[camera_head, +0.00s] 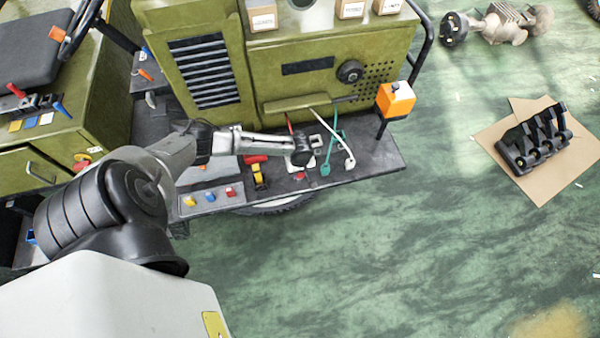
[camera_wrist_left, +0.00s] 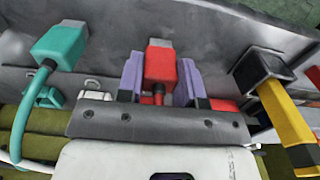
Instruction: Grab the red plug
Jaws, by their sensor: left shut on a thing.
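The red plug (camera_wrist_left: 160,64) is in the middle of the left wrist view, with a grey end and a red cable behind it. My left gripper (camera_wrist_left: 160,80) has its two purple fingers on either side of the plug and is shut on it. In the head view my left gripper (camera_head: 301,163) is over the dark shelf at the front of the green machine. The plug is too small there to make out clearly. My right gripper is not in view.
The dark shelf (camera_head: 375,163) carries several small coloured parts. An orange-and-white box (camera_head: 396,100) stands at its right. The green floor (camera_head: 400,260) is open in front.

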